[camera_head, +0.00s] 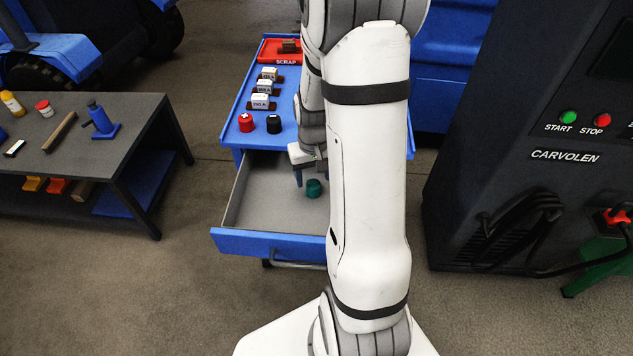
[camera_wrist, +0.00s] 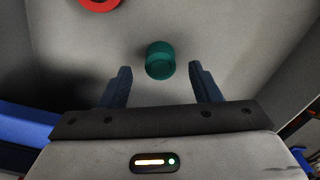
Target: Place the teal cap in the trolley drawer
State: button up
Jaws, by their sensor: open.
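The trolley drawer (camera_head: 262,206) is pulled open, with a grey inside and a blue front. The teal cap (camera_head: 314,188) is inside the drawer and appears to rest on its floor, partly beside my arm in the head view. My gripper (camera_head: 309,178) is open over the drawer, near the cap. In the wrist view the cap (camera_wrist: 160,61) shows just beyond the open fingertips, centred between them, with visible space on both sides. My arm hides the right part of the drawer in the head view.
The blue trolley top (camera_head: 236,125) holds a red cap (camera_head: 246,122), a black cap (camera_head: 274,124), labelled blocks and a red SCRAP tray (camera_head: 283,56). A red ring-like item (camera_wrist: 99,3) shows at the wrist view's top edge. A dark bench (camera_head: 135,128) stands left, a CARVOLEN cabinet (camera_head: 520,180) right.

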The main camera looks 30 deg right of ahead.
aim_at(314, 184)
notch_tip(314, 184, up, 7)
jog(key=s+a+r+n+t, duration=0.2)
jog(key=s+a+r, duration=0.9)
jog(key=s+a, duration=0.1)
jog(key=shift+s+r+p, duration=0.15)
jog(key=shift+p, duration=0.15)
